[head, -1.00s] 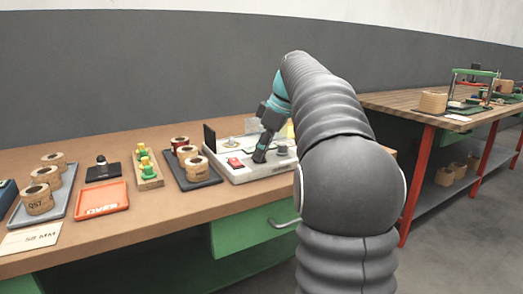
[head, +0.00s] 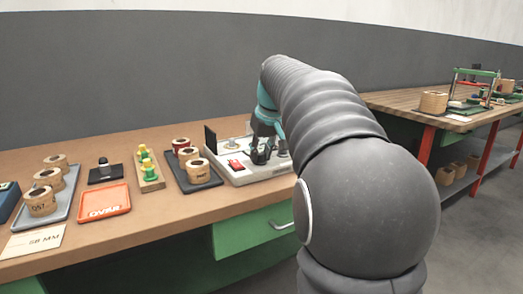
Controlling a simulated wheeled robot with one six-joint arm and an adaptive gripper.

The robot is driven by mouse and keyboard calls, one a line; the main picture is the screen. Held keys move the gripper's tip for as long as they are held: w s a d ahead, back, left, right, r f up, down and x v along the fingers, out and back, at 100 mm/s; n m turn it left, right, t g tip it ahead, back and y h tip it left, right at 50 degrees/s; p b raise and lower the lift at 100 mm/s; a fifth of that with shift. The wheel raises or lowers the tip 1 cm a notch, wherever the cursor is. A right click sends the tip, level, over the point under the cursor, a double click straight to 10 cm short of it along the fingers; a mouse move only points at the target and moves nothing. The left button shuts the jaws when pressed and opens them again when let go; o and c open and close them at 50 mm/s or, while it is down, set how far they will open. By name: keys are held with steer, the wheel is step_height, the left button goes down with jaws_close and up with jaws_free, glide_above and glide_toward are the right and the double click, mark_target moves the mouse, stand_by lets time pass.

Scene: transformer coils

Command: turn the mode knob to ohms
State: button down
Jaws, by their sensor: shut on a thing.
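A pale grey test unit (head: 262,170) sits on the wooden bench, with a red switch (head: 235,165) at its front left and a dark upright panel (head: 210,139) at its back left. My gripper (head: 264,154) is low over the middle of the unit's top, its dark fingers pointing down. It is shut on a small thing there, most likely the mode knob. The knob itself is hidden by the fingers, so its setting cannot be read. A grey knob or post (head: 282,147) stands just right of my gripper.
Left of the unit are a dark tray (head: 205,184) with several coils, a block with yellow-green pegs (head: 149,170), an orange tray (head: 104,201) and a grey tray (head: 63,208) of coils. A second bench (head: 400,101) stands at the right.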

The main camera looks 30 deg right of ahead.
steer(key=shift+a+m+h+p, duration=0.1)
steer(key=shift+m+h+p, duration=0.3)
steer(key=shift+m, duration=0.7)
steer(key=c, duration=0.9)
jaws_free()
steer(key=v, duration=1.2)
steer(key=shift+w+a, duration=0.1)
steer(key=shift+a, duration=0.05)
